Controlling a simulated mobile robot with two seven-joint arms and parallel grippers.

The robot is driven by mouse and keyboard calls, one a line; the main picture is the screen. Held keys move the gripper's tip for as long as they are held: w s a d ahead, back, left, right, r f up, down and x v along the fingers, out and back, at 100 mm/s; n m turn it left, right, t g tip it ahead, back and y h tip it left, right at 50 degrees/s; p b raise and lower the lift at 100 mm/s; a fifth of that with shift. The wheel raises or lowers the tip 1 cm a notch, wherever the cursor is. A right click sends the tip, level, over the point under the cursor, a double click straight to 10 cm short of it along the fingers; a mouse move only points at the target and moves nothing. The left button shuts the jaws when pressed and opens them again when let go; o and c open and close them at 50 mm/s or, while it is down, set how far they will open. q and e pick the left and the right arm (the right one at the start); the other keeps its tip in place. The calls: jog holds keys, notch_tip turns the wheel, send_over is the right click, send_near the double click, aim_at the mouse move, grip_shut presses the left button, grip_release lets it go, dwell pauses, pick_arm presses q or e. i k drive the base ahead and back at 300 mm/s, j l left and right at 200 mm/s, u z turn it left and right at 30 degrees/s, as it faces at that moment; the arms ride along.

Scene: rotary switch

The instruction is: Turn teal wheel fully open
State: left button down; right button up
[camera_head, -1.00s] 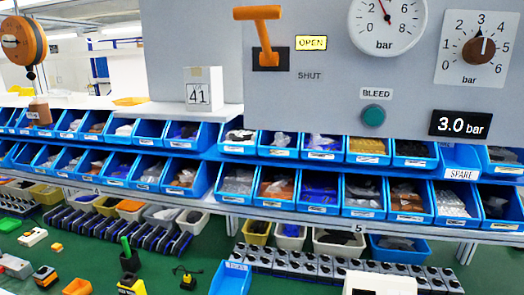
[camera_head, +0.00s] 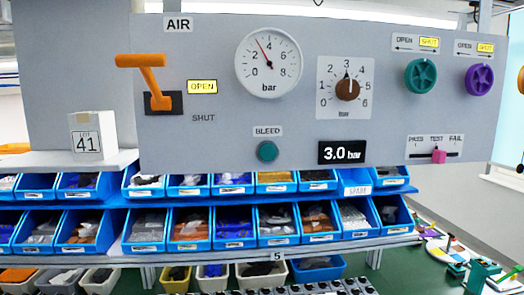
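The teal wheel (camera_head: 420,76) is a round spoked handwheel on the right part of the grey panel (camera_head: 215,140). Above it is a label (camera_head: 416,42) reading OPEN and SHUT with an arrow line, and the SHUT side is lit yellow. Neither of my grippers shows in the head view.
A purple wheel (camera_head: 479,80) is to its right, also with SHUT lit. A pink slider (camera_head: 439,157), brown knob (camera_head: 347,89), teal BLEED button (camera_head: 267,151), gauge (camera_head: 268,63) and orange lever (camera_head: 150,80) by a lit OPEN sign share the panel. Blue bins (camera_head: 190,228) sit below.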

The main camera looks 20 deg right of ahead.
aim_at(421, 74)
jog(key=z, duration=1.4)
